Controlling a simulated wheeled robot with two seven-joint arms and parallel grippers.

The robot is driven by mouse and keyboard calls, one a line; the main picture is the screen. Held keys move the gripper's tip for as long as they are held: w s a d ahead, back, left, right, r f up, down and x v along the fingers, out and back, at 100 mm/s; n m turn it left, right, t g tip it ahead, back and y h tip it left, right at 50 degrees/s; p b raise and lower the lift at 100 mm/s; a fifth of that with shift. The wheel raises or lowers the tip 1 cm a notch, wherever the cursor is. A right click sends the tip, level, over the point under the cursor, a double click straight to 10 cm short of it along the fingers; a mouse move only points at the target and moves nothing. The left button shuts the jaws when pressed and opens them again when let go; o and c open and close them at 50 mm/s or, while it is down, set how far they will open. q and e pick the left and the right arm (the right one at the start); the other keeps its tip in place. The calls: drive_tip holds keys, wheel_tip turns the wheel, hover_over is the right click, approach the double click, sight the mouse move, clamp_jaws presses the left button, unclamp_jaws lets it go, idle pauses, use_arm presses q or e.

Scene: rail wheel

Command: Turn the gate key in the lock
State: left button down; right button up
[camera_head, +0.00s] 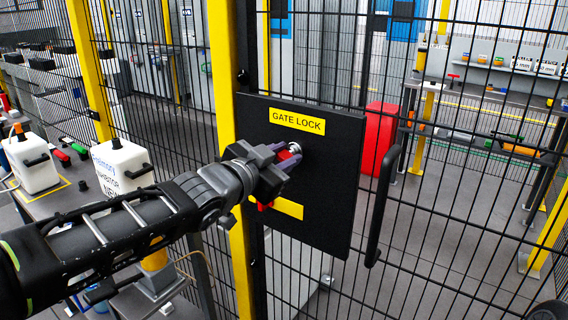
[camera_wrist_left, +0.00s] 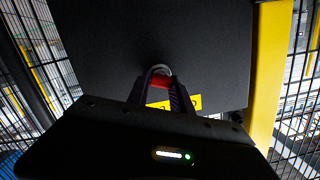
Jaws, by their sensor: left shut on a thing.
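The black gate lock panel (camera_head: 335,165) is fixed to the mesh gate and has a yellow "GATE LOCK" label (camera_head: 297,121) near its top. A round silver lock cylinder (camera_head: 295,148) sits below the label. My left gripper (camera_head: 287,157) is shut on the red key (camera_head: 284,154), right at the lock cylinder. In the left wrist view the red key (camera_wrist_left: 161,81) shows between the fingers, against the silver lock ring (camera_wrist_left: 161,69). How deep the key sits is hidden by the fingers. My right gripper is not in view.
A black gate handle (camera_head: 381,205) stands just right of the panel. A yellow post (camera_head: 222,75) runs up its left side. White canisters (camera_head: 121,165) stand on a bench at the left. A red cabinet (camera_head: 379,138) is behind the mesh.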

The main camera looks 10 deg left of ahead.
use_arm(q)
drive_tip(key=shift+f+m+b, duration=0.15)
drive_tip(key=shift+m+b, duration=0.55)
drive_tip(key=shift+b, duration=0.45)
drive_tip(key=shift+m+b, duration=0.3)
drive_tip(key=shift+b, duration=0.05)
drive_tip(key=shift+d+m+t+b, duration=0.1)
drive_tip(key=shift+m+t+b, duration=0.3)
drive_tip(key=shift+b, duration=0.75)
drive_tip(key=shift+f+m+y+b, duration=0.1)
drive_tip(key=shift+m+y+b, duration=0.2)
drive_tip(key=shift+m+b, duration=0.8)
drive_tip(key=shift+b, duration=0.05)
drive_tip(key=shift+r, duration=0.2)
